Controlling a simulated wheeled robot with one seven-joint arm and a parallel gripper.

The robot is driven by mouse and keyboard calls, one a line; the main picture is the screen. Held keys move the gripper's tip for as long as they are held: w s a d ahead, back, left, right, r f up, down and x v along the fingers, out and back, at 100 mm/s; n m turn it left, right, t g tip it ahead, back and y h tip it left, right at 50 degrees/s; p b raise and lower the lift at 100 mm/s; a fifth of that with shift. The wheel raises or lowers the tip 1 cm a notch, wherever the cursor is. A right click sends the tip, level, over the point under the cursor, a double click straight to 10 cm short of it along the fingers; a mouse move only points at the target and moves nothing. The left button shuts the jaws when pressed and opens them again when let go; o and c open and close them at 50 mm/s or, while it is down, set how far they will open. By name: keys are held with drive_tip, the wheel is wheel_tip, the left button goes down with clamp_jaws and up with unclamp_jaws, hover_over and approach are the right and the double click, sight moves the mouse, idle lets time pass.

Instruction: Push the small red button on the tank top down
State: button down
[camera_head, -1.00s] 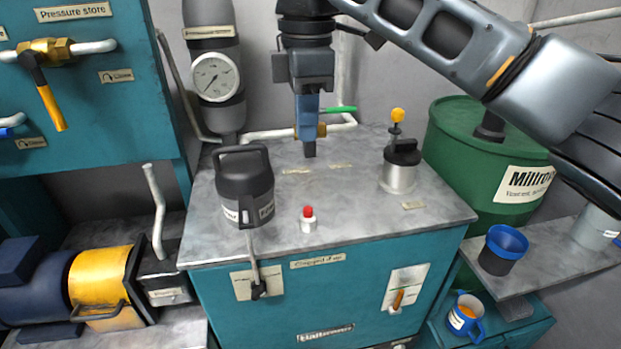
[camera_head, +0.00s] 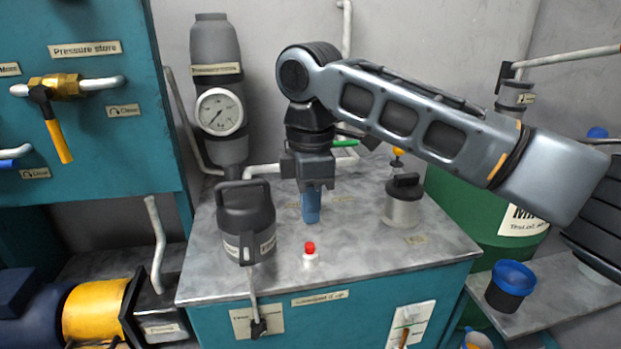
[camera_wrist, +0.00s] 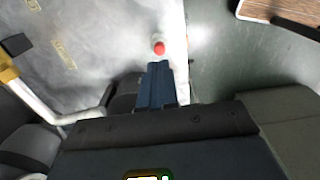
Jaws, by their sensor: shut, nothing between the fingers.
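The small red button (camera_head: 310,247) sits on a short white base on the grey tank top (camera_head: 375,255), near its front edge. My gripper (camera_head: 311,218) points down above the tank top, its blue fingers shut with nothing between them. In the head view its tip shows just above and behind the button, apart from it. In the wrist view the red button (camera_wrist: 159,48) lies just beyond the tips of the shut fingers (camera_wrist: 157,68). The exact height of the tips over the top is hard to tell.
A dark lidded canister (camera_head: 246,222) stands left of the button. A metal canister with a black cap (camera_head: 403,203) stands to the right. A gauge cylinder (camera_head: 219,110) and pipes are behind. A blue-rimmed cup (camera_head: 509,285) sits on the right shelf.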

sight(310, 245)
drive_tip(key=shift+f, duration=2.55)
drive_tip(key=shift+f+p, duration=0.35)
drive_tip(key=shift+f, duration=0.7)
drive_tip(key=shift+r+p, duration=0.65)
drive_tip(key=shift+p, duration=0.05)
wheel_tip(310, 245, up, 13)
drive_tip(key=p, duration=0.2)
